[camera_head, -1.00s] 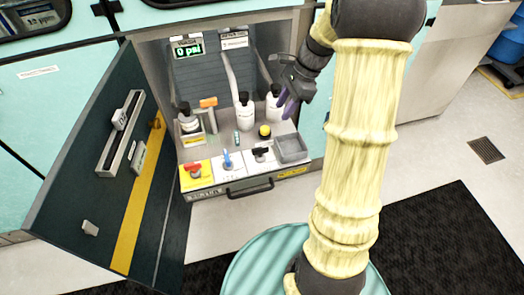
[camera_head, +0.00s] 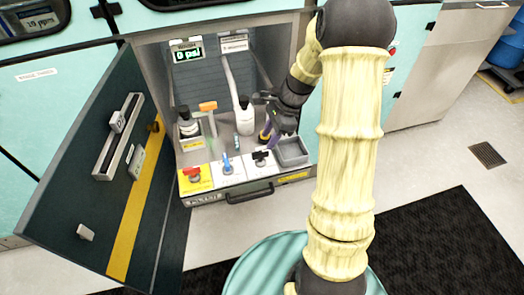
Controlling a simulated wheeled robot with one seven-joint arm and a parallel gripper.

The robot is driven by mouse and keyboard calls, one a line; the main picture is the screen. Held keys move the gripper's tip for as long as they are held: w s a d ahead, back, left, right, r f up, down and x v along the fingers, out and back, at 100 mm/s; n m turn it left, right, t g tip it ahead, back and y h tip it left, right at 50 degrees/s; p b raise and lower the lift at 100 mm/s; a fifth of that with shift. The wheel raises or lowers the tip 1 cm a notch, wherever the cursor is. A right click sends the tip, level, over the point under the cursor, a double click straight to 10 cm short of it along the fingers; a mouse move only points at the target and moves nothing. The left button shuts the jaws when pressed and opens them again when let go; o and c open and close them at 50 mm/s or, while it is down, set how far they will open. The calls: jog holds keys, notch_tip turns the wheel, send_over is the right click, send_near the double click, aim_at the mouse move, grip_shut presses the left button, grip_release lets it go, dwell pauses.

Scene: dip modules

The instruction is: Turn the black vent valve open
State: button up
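The black vent valve (camera_head: 262,157) is a small dark handle on a white plate, at the right end of a row of three valves on the front of the cabinet's pull-out tray. My gripper (camera_head: 269,139), with purple fingers, points down just behind and slightly right of the black valve. It looks apart from the handle, though depth is hard to judge. The fingers are small and partly overlapped, so their opening is unclear.
A red valve (camera_head: 192,173) on yellow and a blue valve (camera_head: 227,167) stand to the left. A grey bin (camera_head: 292,152) is close on the right. White bottles (camera_head: 244,117) stand behind. The dark cabinet door (camera_head: 100,165) hangs open at left. The gauge (camera_head: 186,54) reads 0 psi.

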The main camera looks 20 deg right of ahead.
aim_at(261, 152)
jog(key=b+x, duration=0.1)
jog(key=x, duration=0.5)
jog(key=shift+a+f, duration=0.15)
jog(key=shift+f, duration=0.15)
jog(key=shift+c, duration=0.3)
grip_shut()
